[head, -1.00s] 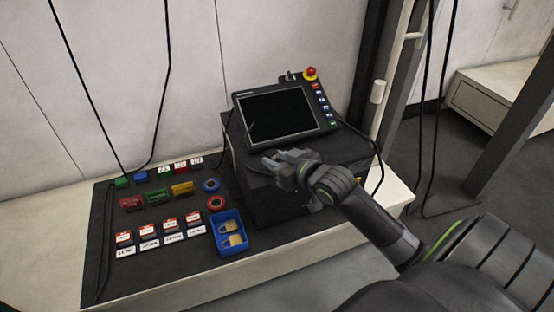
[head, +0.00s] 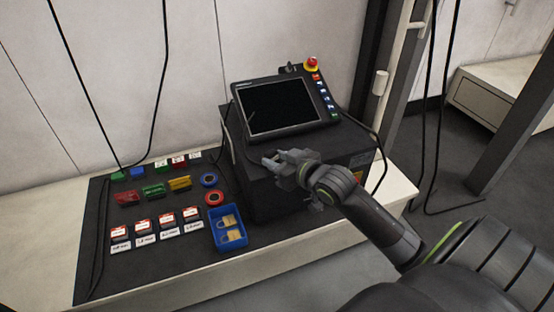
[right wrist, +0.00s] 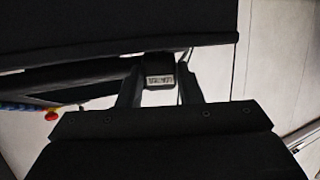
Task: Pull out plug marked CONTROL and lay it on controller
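The controller is a black box (head: 262,195) on the bench, with a tablet-like pendant (head: 283,108) on top. My right gripper (head: 276,158) is above the box, in front of the pendant, with its fingers apart. In the right wrist view, a dark plug (right wrist: 158,68) with a small pale label (right wrist: 159,82) lies between the two spread fingertips (right wrist: 159,90). Light gaps show beside it, so the fingers do not look closed on it. The label is too blurred to read. The plug cannot be made out in the head view. My left gripper is out of view.
Left of the box, a dark mat (head: 100,250) holds coloured tags, labelled padlocks and a blue tray (head: 228,240) with brass padlocks. A red emergency stop (head: 311,63) is at the pendant's upper corner. Black cables hang at the wall and beside the box.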

